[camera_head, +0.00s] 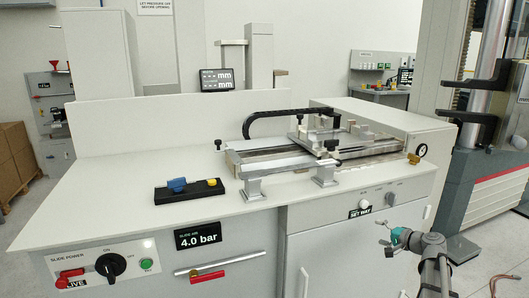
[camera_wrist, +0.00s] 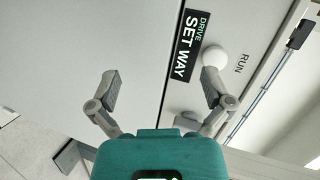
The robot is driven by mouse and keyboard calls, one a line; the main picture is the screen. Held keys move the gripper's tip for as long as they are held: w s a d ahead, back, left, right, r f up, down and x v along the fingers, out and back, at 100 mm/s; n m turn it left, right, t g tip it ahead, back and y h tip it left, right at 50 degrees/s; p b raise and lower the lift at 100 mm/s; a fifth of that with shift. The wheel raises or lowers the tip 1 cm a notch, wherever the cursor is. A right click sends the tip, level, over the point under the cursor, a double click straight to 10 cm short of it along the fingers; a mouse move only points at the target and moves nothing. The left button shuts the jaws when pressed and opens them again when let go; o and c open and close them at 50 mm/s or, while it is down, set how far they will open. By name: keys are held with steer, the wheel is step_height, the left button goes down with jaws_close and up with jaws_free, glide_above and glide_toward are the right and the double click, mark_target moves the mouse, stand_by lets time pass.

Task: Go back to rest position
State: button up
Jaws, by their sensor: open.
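My gripper (camera_head: 386,236) shows in the head view at the lower right, in front of the cabinet face. It is teal and grey and sits below the panel knobs. In the wrist view my gripper (camera_wrist: 161,84) has its two grey fingers spread wide with nothing between them. The right finger overlaps the lower edge of a round white knob (camera_wrist: 214,57) in that picture; I cannot tell whether they touch. A black label reading "DRIVE SET WAY" (camera_wrist: 187,44) is just left of the knob, and the word "RUN" is to its right.
A grey-white bench (camera_head: 120,200) carries a metal slide fixture (camera_head: 275,163) and a black block with blue and yellow parts (camera_head: 189,190). A tall testing machine (camera_head: 486,130) stands at the right. Floor shows at the lower right.

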steer(key=s+a+f+n+g, duration=0.2)
steer(key=a+f, duration=0.1)
steer(key=a, duration=0.3)
steer(key=s+a+f+n+g, duration=0.1)
steer(key=s+a+f+g, duration=0.15)
steer(key=a, duration=0.25)
steer(key=s+a+f+n+g+h, duration=0.35)
steer(key=s+a, duration=0.25)
steer(key=s, duration=0.3)
steer(key=s+a+f+n+g+h, duration=0.3)
steer(key=s+a+f+g+h, duration=0.15)
steer(key=s+a, duration=0.4)
step_height(320, 180, up, 22)
steer(key=s+d+p, duration=0.1)
steer(key=p, duration=2.1)
steer(key=shift+d+r, duration=0.15)
steer(key=shift+d, duration=0.2)
steer(key=shift+s, duration=0.1)
